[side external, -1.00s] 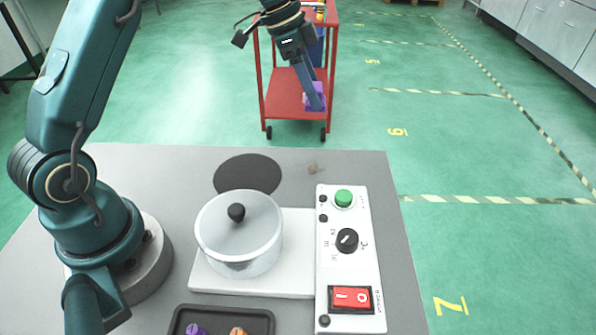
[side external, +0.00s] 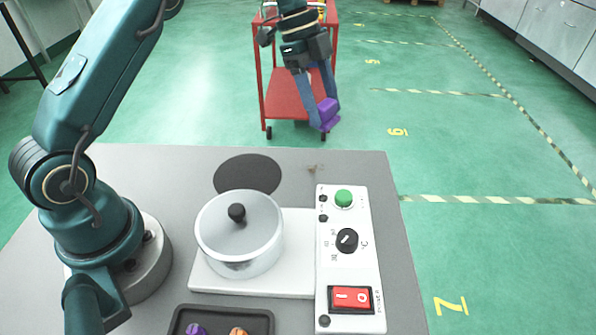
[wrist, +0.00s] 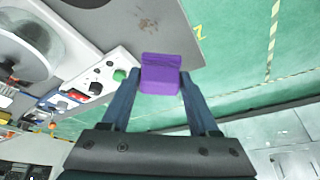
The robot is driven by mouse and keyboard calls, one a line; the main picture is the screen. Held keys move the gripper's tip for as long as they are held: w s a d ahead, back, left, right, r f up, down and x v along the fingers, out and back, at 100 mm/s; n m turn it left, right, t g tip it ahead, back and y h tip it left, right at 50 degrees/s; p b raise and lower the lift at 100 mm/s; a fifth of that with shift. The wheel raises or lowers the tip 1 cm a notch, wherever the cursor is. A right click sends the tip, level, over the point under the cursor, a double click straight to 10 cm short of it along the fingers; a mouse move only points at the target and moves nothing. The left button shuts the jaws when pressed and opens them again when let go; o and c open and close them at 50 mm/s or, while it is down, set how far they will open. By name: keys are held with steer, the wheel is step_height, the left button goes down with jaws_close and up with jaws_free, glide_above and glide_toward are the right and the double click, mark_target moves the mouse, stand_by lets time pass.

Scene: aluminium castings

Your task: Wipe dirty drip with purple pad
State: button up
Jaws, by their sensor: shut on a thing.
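My gripper (side external: 324,118) is shut on the purple pad (side external: 328,111), held in the air above and beyond the table's far edge. In the wrist view the pad (wrist: 161,74) sits between the two blue fingertips of my gripper (wrist: 158,84). The dirty drip (side external: 312,168) is a small brown smear on the grey table (side external: 375,200), near its far right corner. It also shows in the wrist view as brownish specks (wrist: 148,23), just beyond the pad. The pad appears apart from the table.
A lidded pot (side external: 240,235) stands on a white plate beside a control panel (side external: 349,262) with a green button, a knob and a red switch. A dark disc (side external: 247,174) lies left of the drip. A dark tray (side external: 222,318) holds small coloured things. A red cart (side external: 283,92) stands behind.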

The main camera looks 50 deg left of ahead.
steer(key=shift+m+g, duration=0.5)
steer(key=shift+m, duration=0.4)
steer(key=shift+s+x, duration=0.15)
steer(key=shift+x, duration=2.15)
steer(key=shift+s+x, duration=0.1)
steer(key=shift+x, duration=2.25)
steer(key=shift+s+a+f, duration=0.35)
steer(key=shift+a+f, duration=0.2)
steer(key=shift+c, duration=0.7)
steer(key=shift+s+a+f, duration=0.1)
steer(key=shift+s+a, duration=2)
steer(key=shift+s, duration=0.05)
steer(key=shift+w+d, duration=2.45)
steer(key=shift+w+d+r, duration=0.1)
steer(key=shift+w+r, duration=0.05)
steer(key=shift+r, duration=0.1)
step_height(320, 180, up, 8)
steer(key=shift+f, duration=0.15)
